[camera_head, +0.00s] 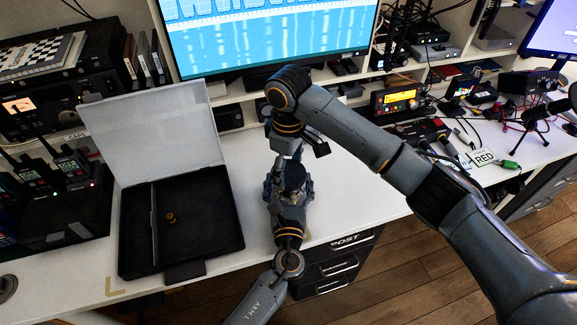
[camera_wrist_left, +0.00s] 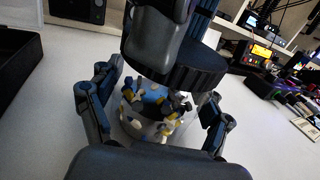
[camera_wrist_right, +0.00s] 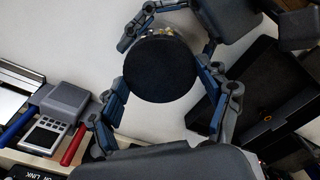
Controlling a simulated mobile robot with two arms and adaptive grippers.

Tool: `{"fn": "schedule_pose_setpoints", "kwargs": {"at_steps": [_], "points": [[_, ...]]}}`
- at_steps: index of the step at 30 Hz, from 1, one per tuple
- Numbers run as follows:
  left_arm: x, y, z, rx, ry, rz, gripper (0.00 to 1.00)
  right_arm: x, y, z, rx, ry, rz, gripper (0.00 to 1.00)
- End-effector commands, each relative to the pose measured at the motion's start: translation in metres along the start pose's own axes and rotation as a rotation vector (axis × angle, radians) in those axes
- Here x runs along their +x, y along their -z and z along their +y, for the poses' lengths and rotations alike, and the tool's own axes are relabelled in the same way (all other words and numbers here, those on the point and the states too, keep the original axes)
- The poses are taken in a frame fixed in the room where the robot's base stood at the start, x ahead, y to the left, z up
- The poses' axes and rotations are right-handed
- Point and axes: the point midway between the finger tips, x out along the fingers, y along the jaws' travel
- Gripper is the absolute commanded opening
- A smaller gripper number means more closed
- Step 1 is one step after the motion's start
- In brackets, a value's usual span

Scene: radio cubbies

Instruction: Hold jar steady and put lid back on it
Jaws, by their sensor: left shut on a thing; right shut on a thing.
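The clear jar (camera_wrist_left: 155,117) holds blue, yellow and white bits and stands on the white desk. My left gripper (camera_wrist_left: 158,112) is shut around its sides; it also shows in the head view (camera_head: 288,192). The black ribbed lid (camera_wrist_left: 188,75) is at the jar's mouth, looking tilted and offset to the right in the left wrist view; whether it touches the rim I cannot tell. My right gripper (camera_wrist_right: 163,92) is shut on the lid, whose round top (camera_wrist_right: 160,70) faces the right wrist camera. In the head view my right gripper (camera_head: 287,152) is directly above the left one.
An open black case (camera_head: 185,258) with a small orange-brown item (camera_head: 171,217) inside lies left of the jar. A monitor (camera_head: 265,35) stands behind. Radios and cables (camera_head: 440,135) crowd the right. The desk's front edge is close to the jar.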

Motion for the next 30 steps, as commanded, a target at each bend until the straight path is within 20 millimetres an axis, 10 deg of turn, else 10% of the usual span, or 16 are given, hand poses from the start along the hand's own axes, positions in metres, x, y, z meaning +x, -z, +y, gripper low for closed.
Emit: {"fn": "schedule_pose_setpoints", "kwargs": {"at_steps": [30], "points": [[-0.0008,0.0020,0.0002,0.002,0.000,0.004,0.00,-0.0004,0.0004,0.0012,2.446,0.003,0.009,0.57]]}}
